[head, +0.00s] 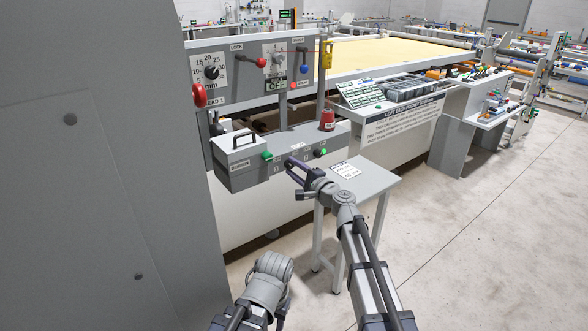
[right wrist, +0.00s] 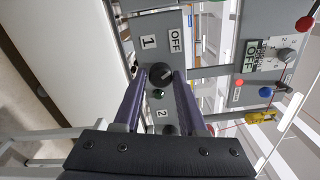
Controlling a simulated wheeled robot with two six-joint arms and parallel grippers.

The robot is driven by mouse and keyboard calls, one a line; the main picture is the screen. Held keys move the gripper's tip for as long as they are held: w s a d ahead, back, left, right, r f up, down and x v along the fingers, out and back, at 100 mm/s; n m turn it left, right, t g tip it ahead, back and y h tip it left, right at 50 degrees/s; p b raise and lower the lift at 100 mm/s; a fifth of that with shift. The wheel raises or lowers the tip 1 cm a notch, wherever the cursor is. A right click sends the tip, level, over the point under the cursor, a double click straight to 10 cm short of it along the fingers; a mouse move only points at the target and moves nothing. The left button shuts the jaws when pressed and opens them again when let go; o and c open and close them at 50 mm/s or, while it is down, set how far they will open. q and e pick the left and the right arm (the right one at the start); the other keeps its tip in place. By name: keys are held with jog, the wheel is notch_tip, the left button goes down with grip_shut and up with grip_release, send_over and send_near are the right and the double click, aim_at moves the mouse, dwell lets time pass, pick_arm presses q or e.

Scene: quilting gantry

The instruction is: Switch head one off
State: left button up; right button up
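A grey switch box (head: 310,141) juts from the machine's front. In the right wrist view its plate carries a "1" label (right wrist: 148,42), an "OFF" label (right wrist: 174,40) and a round black knob (right wrist: 160,73) beside them. My right gripper (head: 291,163) is at the front of this box. In the right wrist view its two dark fingers (right wrist: 160,84) stand apart, one on each side of the black knob; I cannot tell whether they touch it. A green button or lamp (right wrist: 158,93) and a second black knob (right wrist: 170,130) near a "2" label lie between the fingers. My left gripper's fingers do not show.
Above the box is a panel with a dial (head: 211,72), a red stop button (head: 199,95) and an OFF sign (head: 277,85). A red tagged object (head: 327,120) stands at the box's right. A small grey table (head: 366,183) stands below. The floor at right is clear.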

jog(key=o, duration=0.4)
jog(key=shift+c, duration=0.2)
jog(key=v, duration=0.7)
jog(key=shift+s+d, duration=0.25)
jog(key=shift+s, duration=0.05)
